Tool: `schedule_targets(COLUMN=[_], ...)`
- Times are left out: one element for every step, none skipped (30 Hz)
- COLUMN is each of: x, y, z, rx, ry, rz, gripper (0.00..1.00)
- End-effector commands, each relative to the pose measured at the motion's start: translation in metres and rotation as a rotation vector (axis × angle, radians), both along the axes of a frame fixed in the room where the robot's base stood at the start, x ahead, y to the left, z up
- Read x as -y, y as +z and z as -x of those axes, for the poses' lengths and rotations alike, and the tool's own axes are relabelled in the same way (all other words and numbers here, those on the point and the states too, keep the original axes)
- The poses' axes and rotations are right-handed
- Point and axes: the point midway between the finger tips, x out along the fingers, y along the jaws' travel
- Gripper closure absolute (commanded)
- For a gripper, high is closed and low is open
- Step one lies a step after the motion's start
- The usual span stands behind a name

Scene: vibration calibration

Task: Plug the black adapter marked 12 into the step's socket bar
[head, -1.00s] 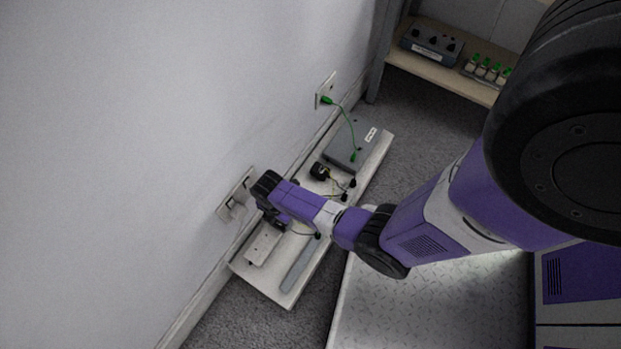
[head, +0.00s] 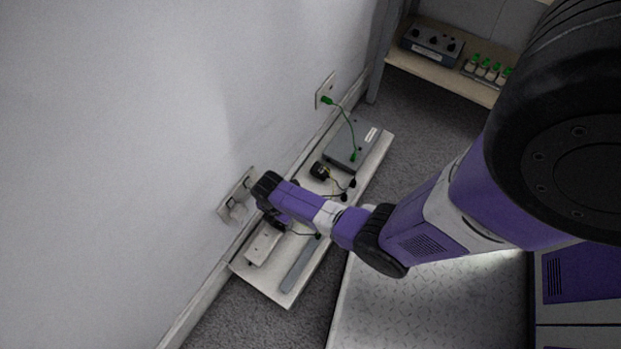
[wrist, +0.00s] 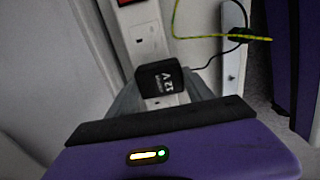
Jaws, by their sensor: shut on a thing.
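The black adapter (wrist: 160,79) shows a white 12V mark in the wrist view. It sits between the grey fingers of my gripper (wrist: 161,92), which is shut on it. The white socket bar (wrist: 139,24) runs behind and below the adapter, with one socket visible above it and part of another below. I cannot tell whether the adapter touches the bar or its pins are in a socket. In the head view, the socket bar (head: 262,246) lies on the step (head: 281,294); my gripper (head: 277,223) is over its upper end, and my wrist mostly hides the adapter.
A thin dark cable runs from the adapter, beside a yellow-green wire (wrist: 245,37). On the step are a grey box (head: 346,151), a black round part (head: 320,171) and a grey strip (head: 299,264). Wall outlets (head: 237,200) sit close to my wrist; a shelf (head: 431,70) stands behind.

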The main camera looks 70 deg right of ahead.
Motion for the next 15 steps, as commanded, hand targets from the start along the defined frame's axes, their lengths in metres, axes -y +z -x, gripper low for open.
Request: schedule_targets(x=[0.0009,0.0009,0.0009,0.0009,0.0009,0.0009,0.0009,0.0009,0.0009,0.001,0.0009,0.0009,0.0009,0.0007,0.0007], y=[-0.0001,-0.0002,-0.0005,-0.0007,-0.001,-0.0013,-0.0012,-0.0012,-0.0012,-0.0012,-0.0012,-0.0011,-0.0011,-0.0011,-0.0011], z=[-0.0005,-0.0005,-0.0005,-0.0005,-0.0005,-0.0005,-0.0005,-0.0005,-0.0005,-0.0005,-0.0005,-0.0005,-0.0005,-0.0004,-0.0004], rx=[0.002,0.002,0.002,0.002,0.002,0.002,0.002,0.002,0.002,0.002,0.002,0.002,0.002,0.002,0.001], ry=[-0.001,-0.001,-0.001,-0.001,-0.001,-0.001,-0.001,-0.001,-0.001,-0.001,-0.001,-0.001,-0.001,-0.001,-0.001], rz=[0.002,0.002,0.002,0.002,0.002,0.002,0.002,0.002,0.002,0.002,0.002,0.002,0.002,0.002,0.001], gripper=[0.79,0.79,0.79,0.79,0.79,0.79,0.79,0.79,0.79,0.79,0.37,0.29,0.23,0.17,0.15])
